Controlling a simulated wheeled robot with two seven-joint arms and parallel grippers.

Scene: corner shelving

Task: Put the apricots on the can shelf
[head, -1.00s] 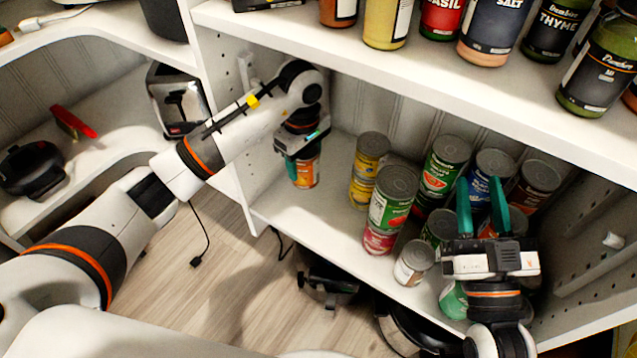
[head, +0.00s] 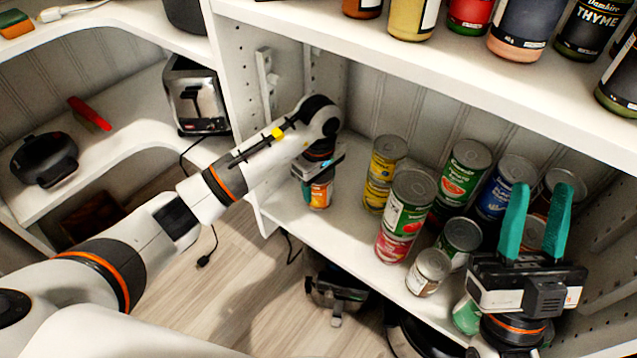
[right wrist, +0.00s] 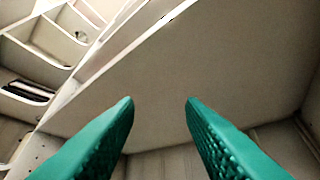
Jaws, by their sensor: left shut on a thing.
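My left gripper (head: 320,172) is shut on a can with an orange and blue-green label (head: 320,197), likely the apricots. The can is upright over the left end of the can shelf (head: 300,222); I cannot tell whether its base touches the board. The gripper hides its top. To its right stand yellow-labelled cans (head: 386,160), one above the other, and a green-labelled can (head: 409,205) above a red one (head: 393,247). My right gripper (head: 541,195) is open and empty, in front of the right-hand cans. In the right wrist view its green fingers (right wrist: 160,105) are apart below a pale board.
More cans (head: 466,172) crowd the shelf's right half, and a small pale can (head: 428,272) stands at the front edge. The upper shelf (head: 420,80) with jars hangs above. A side panel (head: 240,110) bounds the left end. A toaster (head: 198,98) stands beyond it.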

